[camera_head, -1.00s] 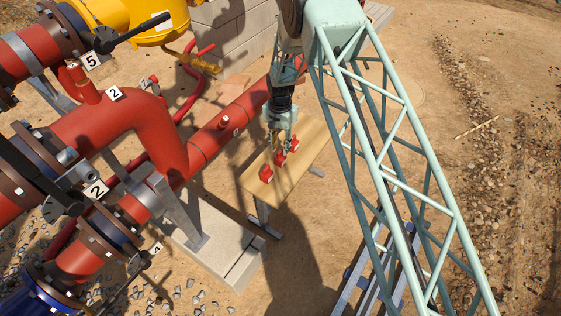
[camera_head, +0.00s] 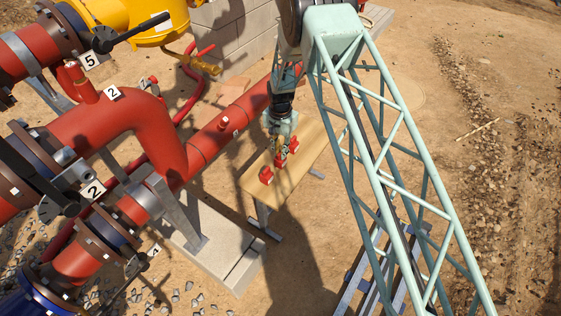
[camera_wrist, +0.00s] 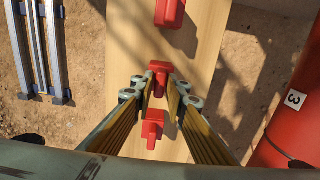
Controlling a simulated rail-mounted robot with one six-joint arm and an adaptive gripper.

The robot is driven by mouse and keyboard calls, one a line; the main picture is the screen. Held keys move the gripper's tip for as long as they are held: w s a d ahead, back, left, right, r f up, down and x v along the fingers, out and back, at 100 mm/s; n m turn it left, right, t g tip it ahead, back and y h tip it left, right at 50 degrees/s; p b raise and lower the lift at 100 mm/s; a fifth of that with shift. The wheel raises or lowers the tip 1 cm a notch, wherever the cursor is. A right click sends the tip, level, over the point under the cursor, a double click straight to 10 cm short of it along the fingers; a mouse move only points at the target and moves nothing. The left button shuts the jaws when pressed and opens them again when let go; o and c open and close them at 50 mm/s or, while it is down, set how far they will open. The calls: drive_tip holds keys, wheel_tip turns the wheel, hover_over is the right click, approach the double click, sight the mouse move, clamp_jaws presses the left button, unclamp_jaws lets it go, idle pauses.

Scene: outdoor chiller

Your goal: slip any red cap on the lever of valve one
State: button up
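Red caps lie in a row on a wooden table (camera_head: 303,162). In the head view one cap (camera_head: 266,175) sits clear of my gripper (camera_head: 281,156), which hangs low over the others and partly hides them. In the wrist view my gripper (camera_wrist: 159,92) is open, with one finger on each side of a middle cap (camera_wrist: 160,70). Gaps show beside that cap. A second cap (camera_wrist: 152,127) shows between the fingers lower in the picture, and a larger-looking one (camera_wrist: 169,12) is at the top edge. A small tagged lever (camera_head: 135,266) is at lower left; its number is hard to read.
Red pipes (camera_head: 160,130) fill the left, with valves tagged 2 and 5. One pipe (camera_wrist: 296,110), tagged 3, runs close beside the table. A concrete block (camera_head: 222,245) stands left of the table. Open dirt lies to the right beyond my arm.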

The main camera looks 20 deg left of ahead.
clamp_jaws()
drive_tip(key=shift+r+p, duration=0.7)
drive_tip(key=shift+r, duration=2.1)
idle(4.8)
